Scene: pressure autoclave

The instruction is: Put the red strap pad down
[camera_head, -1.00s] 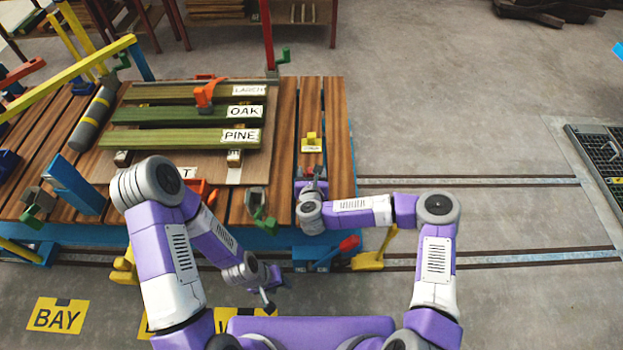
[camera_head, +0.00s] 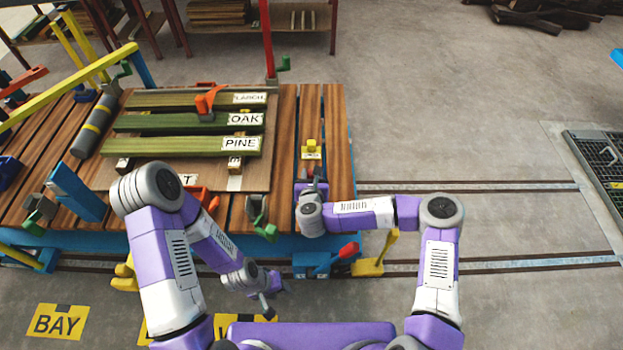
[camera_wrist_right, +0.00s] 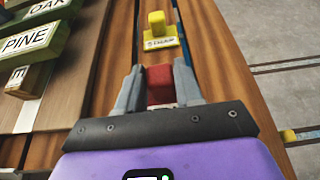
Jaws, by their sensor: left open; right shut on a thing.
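The red strap pad (camera_wrist_right: 159,85) is a small red block between the two grey fingers of my right gripper (camera_wrist_right: 160,90) in the wrist view. The gripper is shut on it, low over the brown plank deck (camera_head: 341,120) of the cart. I cannot tell whether the pad touches the wood. A yellow block on a yellow labelled plate (camera_wrist_right: 158,35) sits just beyond the fingertips; it also shows in the head view. My left gripper (camera_head: 272,296) is open and empty, low in front of the cart's near edge.
Green boards marked LARCH, OAK (camera_head: 190,121) and PINE (camera_head: 185,145) lie left of my right gripper. A green clamp (camera_head: 262,222) and a red-tipped lever (camera_head: 348,249) are at the cart's near edge. Open floor with rails (camera_head: 470,187) lies to the right.

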